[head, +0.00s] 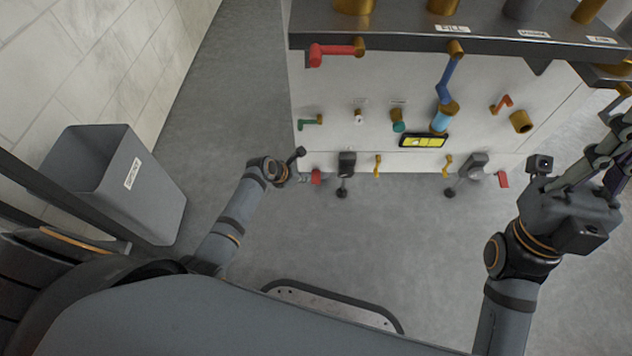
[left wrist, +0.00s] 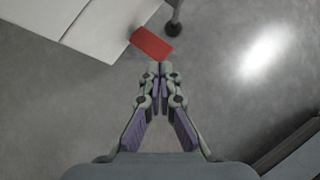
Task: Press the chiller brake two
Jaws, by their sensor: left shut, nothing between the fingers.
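Two red brake pedals show low on the white chiller panel in the head view: a left one (head: 316,176) and a right one (head: 503,179). No readable label tells which is number two. My left gripper (head: 300,178) is beside the left pedal, its fingers mostly hidden under the wrist. In the left wrist view, the left gripper (left wrist: 160,68) is shut and empty, its tips just short of a red pedal (left wrist: 152,43). Contact cannot be told. My right gripper (head: 612,150) is at the right edge, partly cut off, its opening unclear.
Black-wheeled casters, left (head: 341,190) and right (head: 449,191), stand between the pedals. The white panel (head: 345,85) carries several coloured valves above. A grey bin (head: 150,190) stands at the left by the tiled wall. The floor between the arms is clear.

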